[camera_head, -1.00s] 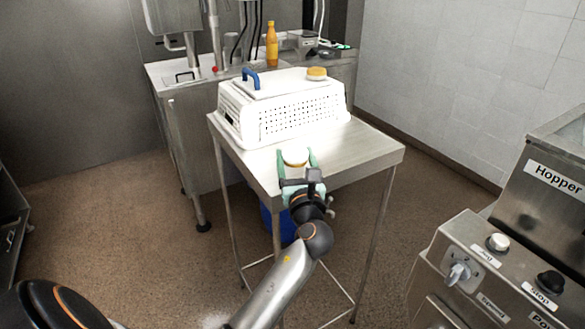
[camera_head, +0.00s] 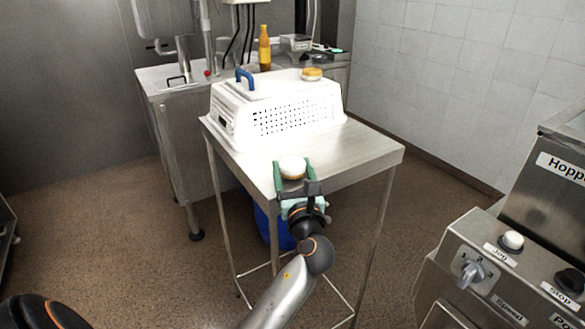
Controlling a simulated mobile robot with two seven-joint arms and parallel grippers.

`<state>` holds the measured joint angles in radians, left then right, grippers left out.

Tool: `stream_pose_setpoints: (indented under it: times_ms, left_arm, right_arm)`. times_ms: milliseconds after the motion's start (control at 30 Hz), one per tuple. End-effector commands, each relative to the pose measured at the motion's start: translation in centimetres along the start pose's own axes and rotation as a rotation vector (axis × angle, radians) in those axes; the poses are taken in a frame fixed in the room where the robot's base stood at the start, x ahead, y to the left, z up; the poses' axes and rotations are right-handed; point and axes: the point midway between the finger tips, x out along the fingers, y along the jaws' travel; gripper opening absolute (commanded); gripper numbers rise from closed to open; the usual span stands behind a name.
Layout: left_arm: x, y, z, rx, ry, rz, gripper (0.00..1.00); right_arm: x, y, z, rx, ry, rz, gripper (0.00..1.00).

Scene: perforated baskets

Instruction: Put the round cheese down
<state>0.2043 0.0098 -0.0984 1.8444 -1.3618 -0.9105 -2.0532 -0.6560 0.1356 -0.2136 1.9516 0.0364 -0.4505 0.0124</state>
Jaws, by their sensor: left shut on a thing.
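The round cheese (camera_head: 292,168), pale on top with an orange-brown side, is between the green fingers of my left gripper (camera_head: 293,174). The gripper is shut on it at the front edge of a steel table (camera_head: 350,146). I cannot tell whether the cheese touches the table top. A similar round thing (camera_head: 312,74), orange with a pale band, sits on top of the white perforated basket, which lies upside down on the table. My right gripper is not in view.
The white perforated basket (camera_head: 285,112) fills the back of the table; bare steel lies in front and right of it. A blue brush-like handle (camera_head: 244,78) is on top. A yellow bottle (camera_head: 265,48) stands on the counter behind. A machine (camera_head: 490,262) stands at right.

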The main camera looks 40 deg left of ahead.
Motion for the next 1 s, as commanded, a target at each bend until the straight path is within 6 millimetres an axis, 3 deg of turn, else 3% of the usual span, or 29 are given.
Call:
stream_pose_setpoints:
  times_ms: [67, 100, 300, 700, 1000]
  left_arm:
    - [-0.1, 0.0, -0.5, 0.001, 0.010, 0.000, 0.15]
    - [-0.1, 0.0, -0.6, 0.001, 0.012, 0.000, 0.77]
    - [-0.1, 0.1, -0.8, 0.002, 0.016, 0.002, 0.99]
    - [-0.1, 0.2, -0.9, 0.003, 0.021, 0.007, 1.00]
    - [0.3, 0.2, 0.3, 0.003, 0.017, 0.004, 1.00]
  right_arm:
    - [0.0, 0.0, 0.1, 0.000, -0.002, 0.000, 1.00]
    - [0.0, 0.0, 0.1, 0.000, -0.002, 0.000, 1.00]
    - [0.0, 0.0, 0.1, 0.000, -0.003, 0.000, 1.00]
    - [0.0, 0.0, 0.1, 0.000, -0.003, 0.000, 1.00]
    - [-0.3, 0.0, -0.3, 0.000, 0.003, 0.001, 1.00]
